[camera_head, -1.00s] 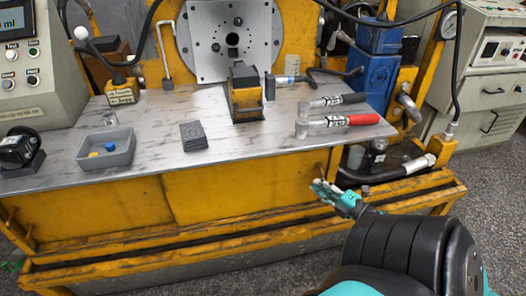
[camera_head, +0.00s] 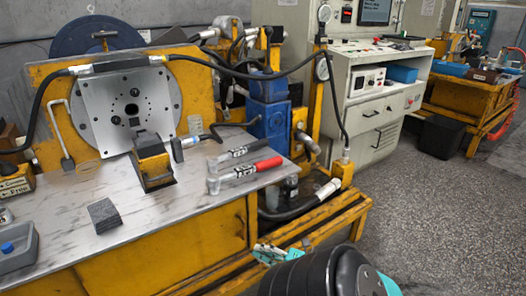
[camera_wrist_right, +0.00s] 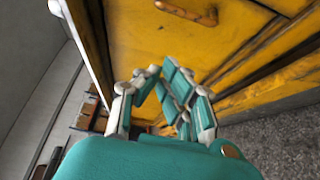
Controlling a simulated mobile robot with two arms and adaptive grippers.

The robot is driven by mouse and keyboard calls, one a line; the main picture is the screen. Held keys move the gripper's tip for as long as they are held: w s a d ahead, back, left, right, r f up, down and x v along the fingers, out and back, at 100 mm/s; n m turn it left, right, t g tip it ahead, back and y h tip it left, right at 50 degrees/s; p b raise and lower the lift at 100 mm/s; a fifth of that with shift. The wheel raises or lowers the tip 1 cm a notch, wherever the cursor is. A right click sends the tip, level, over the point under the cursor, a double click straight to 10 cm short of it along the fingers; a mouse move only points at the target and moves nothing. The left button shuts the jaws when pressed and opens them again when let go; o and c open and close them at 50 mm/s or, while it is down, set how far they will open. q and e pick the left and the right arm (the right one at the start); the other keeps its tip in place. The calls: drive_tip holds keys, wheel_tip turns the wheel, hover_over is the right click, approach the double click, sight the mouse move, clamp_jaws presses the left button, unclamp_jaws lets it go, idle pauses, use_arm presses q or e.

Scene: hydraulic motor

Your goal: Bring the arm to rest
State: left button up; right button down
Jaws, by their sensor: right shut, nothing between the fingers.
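My right gripper (camera_head: 270,252) shows at the lower middle of the head view, in front of the yellow bench's right front side. My black arm link covers part of the view below it. In the right wrist view the teal and grey fingers of my right gripper (camera_wrist_right: 162,88) come together at their tips, with nothing between them. The yellow bench front (camera_wrist_right: 140,40) lies beyond the fingers. My left gripper is not in view.
The metal bench top (camera_head: 150,218) carries a red-handled hammer (camera_head: 245,174), a black-handled hammer (camera_head: 238,154), a dark block (camera_head: 103,214) and a grey bin (camera_head: 18,255). A yellow frame rail (camera_head: 330,222) juts out at the bench's right. Grey floor (camera_head: 430,215) is open further right.

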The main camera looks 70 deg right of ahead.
drive_tip(key=shift+s, duration=0.35)
